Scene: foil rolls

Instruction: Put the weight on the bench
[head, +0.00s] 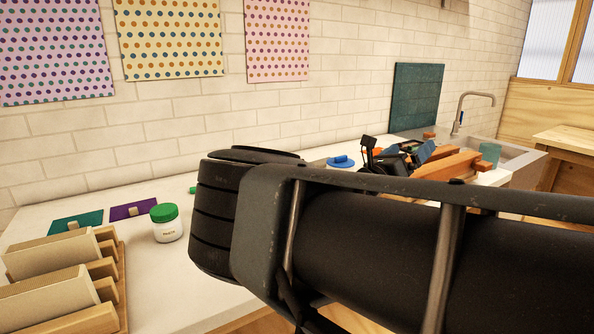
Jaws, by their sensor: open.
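The bench (215,300) is a long pale worktop along the tiled wall. I cannot pick out the weight for certain in the head view. A large dark arm link of mine crosses the middle and right of the picture, close to the camera, and hides much of the bench behind it.
A white jar with a green lid (166,222), a teal mat (60,226), a purple mat (120,213) and a wooden rack (122,290) occupy the left.

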